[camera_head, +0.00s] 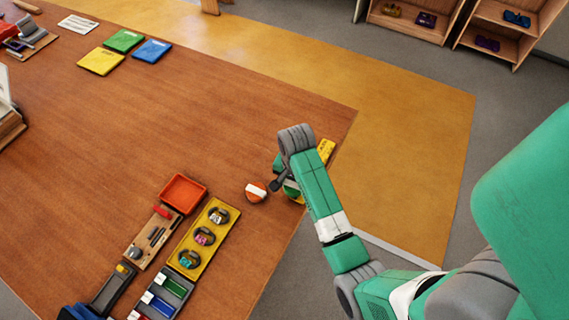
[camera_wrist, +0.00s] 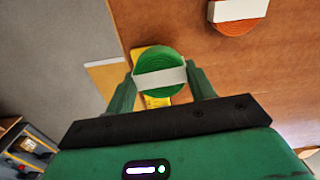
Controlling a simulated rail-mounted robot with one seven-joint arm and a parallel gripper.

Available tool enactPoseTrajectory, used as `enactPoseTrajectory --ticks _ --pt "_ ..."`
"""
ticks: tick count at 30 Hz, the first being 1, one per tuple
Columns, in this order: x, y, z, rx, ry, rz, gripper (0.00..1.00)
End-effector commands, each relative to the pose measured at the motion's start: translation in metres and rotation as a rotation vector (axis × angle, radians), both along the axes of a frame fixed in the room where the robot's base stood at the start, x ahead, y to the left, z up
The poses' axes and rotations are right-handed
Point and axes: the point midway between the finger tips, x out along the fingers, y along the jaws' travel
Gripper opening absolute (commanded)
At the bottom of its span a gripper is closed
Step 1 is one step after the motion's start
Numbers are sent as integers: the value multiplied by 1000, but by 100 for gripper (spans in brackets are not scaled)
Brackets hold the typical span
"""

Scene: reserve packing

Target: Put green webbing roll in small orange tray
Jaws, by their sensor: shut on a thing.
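The green webbing roll (camera_wrist: 160,60) has a white band across it and sits between the two fingers of my gripper (camera_wrist: 162,82) in the wrist view. My gripper is shut on it. In the head view the roll (camera_head: 291,188) is mostly hidden behind my gripper (camera_head: 284,182), near the table's right edge. The small orange tray (camera_head: 183,193) is empty and lies on the table to the left of my gripper.
An orange roll with a white band (camera_head: 255,192) lies just left of my gripper. A yellow object (camera_head: 325,150) lies by the arm. A yellow tray with several banded items (camera_head: 192,262) and a wooden tool board (camera_head: 140,252) adjoin the orange tray. The table's middle is clear.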

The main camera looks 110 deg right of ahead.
Motion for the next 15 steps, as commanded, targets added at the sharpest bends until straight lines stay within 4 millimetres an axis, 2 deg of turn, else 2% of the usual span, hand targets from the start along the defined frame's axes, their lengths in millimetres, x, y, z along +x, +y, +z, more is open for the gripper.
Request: enactPoseTrajectory --ticks 1,6,15 --pt "0 13 1 1 1 2 32" --pt "-2 39 3 1 1 1 32" --pt "-3 47 5 -1 -1 -1 32"
